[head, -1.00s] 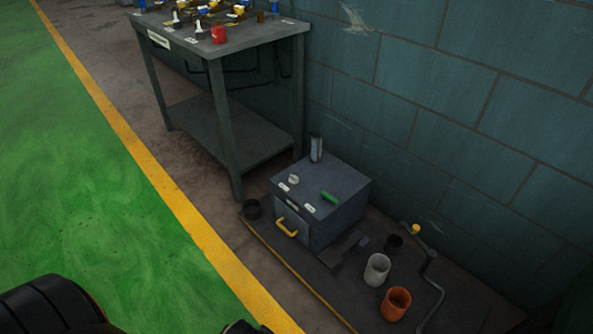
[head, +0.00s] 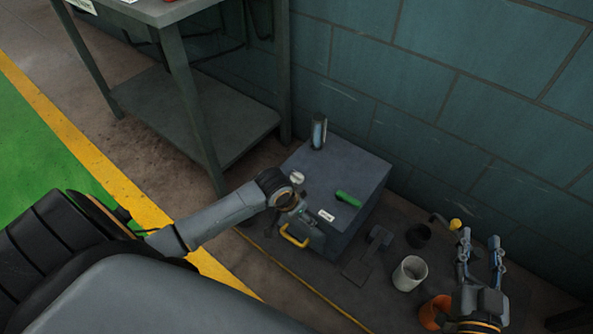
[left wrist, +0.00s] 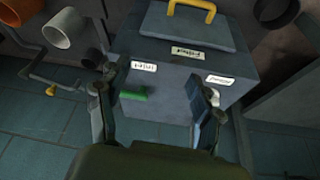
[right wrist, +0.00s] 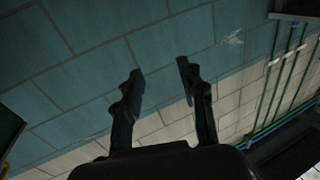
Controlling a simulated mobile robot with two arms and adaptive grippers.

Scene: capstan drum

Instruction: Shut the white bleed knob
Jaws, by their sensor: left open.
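The white bleed knob (head: 297,178) is a small round knob on top of a grey box (head: 350,172), near its left edge in the head view. My right gripper (head: 481,246) is open and empty, right of the box.
A silver cylinder (head: 318,131) stands at the box's back corner. The box front has a yellow handle (head: 294,236). A white cup (head: 410,273), an orange cup (head: 434,312) and a black cup (head: 418,235) stand to the right. A workbench (head: 190,75) is at left; a block wall is behind.

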